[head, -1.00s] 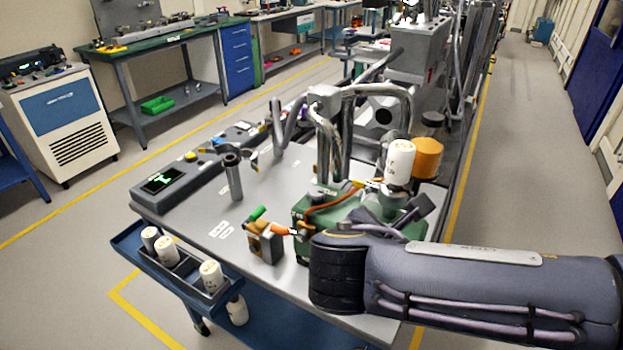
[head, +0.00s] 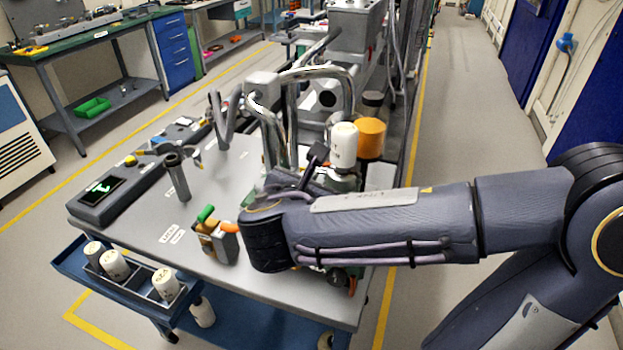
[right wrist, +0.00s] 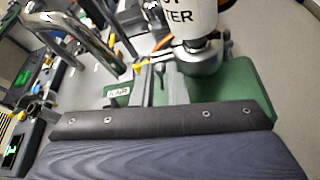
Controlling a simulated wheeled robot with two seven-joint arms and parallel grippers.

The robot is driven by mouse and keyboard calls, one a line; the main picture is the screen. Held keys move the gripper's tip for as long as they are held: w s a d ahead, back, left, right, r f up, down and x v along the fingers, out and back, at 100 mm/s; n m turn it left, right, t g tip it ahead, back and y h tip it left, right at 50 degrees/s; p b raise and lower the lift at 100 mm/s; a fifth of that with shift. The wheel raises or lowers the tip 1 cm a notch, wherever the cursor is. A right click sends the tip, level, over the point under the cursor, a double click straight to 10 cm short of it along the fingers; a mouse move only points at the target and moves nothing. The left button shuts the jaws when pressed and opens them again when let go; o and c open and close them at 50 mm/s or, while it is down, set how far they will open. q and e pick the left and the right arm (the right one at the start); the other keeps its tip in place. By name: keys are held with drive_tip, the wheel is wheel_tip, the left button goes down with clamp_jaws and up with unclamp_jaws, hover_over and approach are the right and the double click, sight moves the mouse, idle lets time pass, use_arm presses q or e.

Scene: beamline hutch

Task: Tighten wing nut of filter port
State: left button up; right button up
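The white filter canister (head: 344,146) stands upright on its port at the right part of the bench. In the right wrist view the canister (right wrist: 190,17) is at the top, with part of its lettering showing. The metal clamp of the filter port (right wrist: 192,60) is under it. A small dark part, perhaps the wing nut (right wrist: 160,72), shows left of the clamp; its turn cannot be judged. My right gripper (right wrist: 160,84) is close in front of the port, its fingers seemingly apart around that small part. Contact cannot be told. In the head view my right forearm hides the port's lower part. My left gripper is out of view.
An orange cap (head: 370,136) stands right beside the canister. Bent chrome pipes (head: 291,110) rise left of it. A small block with a green-tipped part (head: 216,236) sits near the front edge. A blue side tray (head: 130,282) holds white canisters.

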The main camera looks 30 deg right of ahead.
clamp_jaws()
drive_tip(key=shift+f+m+b, duration=0.25)
drive_tip(key=shift+m+b, duration=0.15)
drive_tip(key=shift+b, duration=0.45)
drive_tip(key=m+t+b, duration=0.1)
drive_tip(key=m+b, duration=0.1)
drive_tip(key=b, duration=0.4)
drive_tip(key=f+m+t+y+b, duration=0.1)
drive_tip(key=m+t+b, duration=0.1)
drive_tip(key=b, duration=0.4)
drive_tip(key=s+d+f+m+t+b, duration=0.1)
drive_tip(key=m+b, duration=0.2)
drive_tip(key=b, duration=0.3)
drive_tip(key=shift+m+t+b, duration=0.3)
drive_tip(key=m+t+b, duration=0.1)
drive_tip(key=m+b, duration=0.2)
drive_tip(key=b, duration=0.2)
drive_tip(key=f+m+t+h+b, duration=0.1)
drive_tip(key=m+b, duration=0.1)
drive_tip(key=b, duration=0.4)
drive_tip(key=m+b, duration=0.3)
drive_tip(key=b, duration=0.3)
drive_tip(key=shift+a+f+m+t, duration=0.1)
drive_tip(key=shift+f+m+t, duration=0.05)
drive_tip(key=shift+m+t, duration=0.2)
drive_tip(key=shift+w+m+h+b, duration=0.1)
drive_tip(key=shift+m+h+b, duration=0.4)
drive_tip(key=shift+m+b, duration=0.4)
drive_tip(key=shift+a, duration=0.1)
